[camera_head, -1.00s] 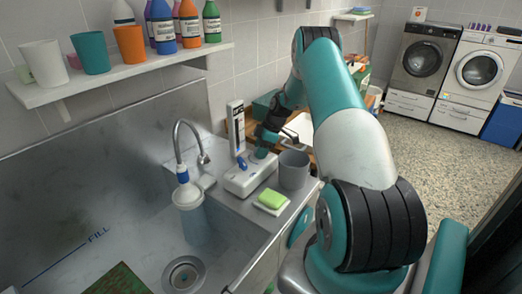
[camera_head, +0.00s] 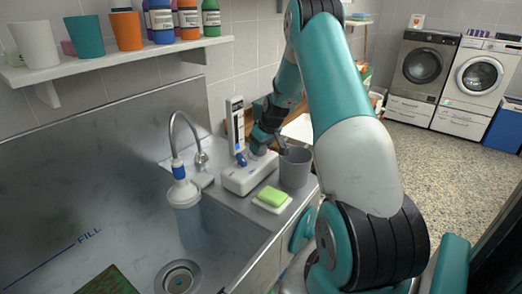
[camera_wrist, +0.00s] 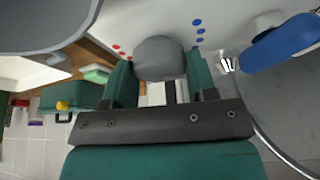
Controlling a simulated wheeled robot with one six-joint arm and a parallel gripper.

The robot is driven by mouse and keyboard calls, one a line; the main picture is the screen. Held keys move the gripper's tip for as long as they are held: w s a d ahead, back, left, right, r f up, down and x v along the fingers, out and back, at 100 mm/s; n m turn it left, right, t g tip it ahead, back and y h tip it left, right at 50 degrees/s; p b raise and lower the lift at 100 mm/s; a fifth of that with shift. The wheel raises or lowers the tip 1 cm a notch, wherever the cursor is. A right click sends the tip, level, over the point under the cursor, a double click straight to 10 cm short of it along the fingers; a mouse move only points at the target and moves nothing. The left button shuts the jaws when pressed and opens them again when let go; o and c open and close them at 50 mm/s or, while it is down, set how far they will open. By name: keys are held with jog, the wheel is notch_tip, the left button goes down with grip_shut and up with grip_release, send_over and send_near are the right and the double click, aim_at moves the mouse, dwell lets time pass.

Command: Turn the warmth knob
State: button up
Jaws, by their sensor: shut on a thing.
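The warmth knob is a round grey knob (camera_wrist: 158,58) on a white control box (camera_head: 248,178). In the wrist view, red dots lie to its left and blue dots to its right. My gripper (camera_wrist: 160,82) is shut on the knob, with one teal finger on each side. In the head view my gripper (camera_head: 262,147) reaches down onto the box from behind, and the knob is mostly hidden under it. A blue lever (camera_head: 240,160) on the same box shows large in the wrist view (camera_wrist: 280,42). An upright white gauge (camera_head: 235,123) stands behind the box.
A grey cup (camera_head: 295,168) stands close to the right of the box. A green sponge (camera_head: 272,196) lies in front. A curved tap (camera_head: 174,135) rises over the steel sink (camera_head: 60,200) at left. A shelf (camera_head: 120,58) with cups and bottles hangs above.

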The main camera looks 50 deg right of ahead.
jog(key=m+h+b, duration=0.1)
jog(key=m, duration=0.2)
jog(key=m+h+b, duration=0.1)
jog(key=m, duration=0.2)
jog(key=shift+a+m+g+h, duration=0.1)
jog(key=shift+m+g+h, duration=0.2)
jog(key=shift+m+g, duration=0.1)
dwell(0.4)
jog(key=o, duration=0.9)
jog(key=shift+r, duration=0.1)
jog(key=b+v, duration=0.2)
jog(key=v, duration=1.5)
jog(key=shift+r+b, duration=0.15)
jog(key=shift+b, duration=0.15)
jog(key=shift+w, duration=0.1)
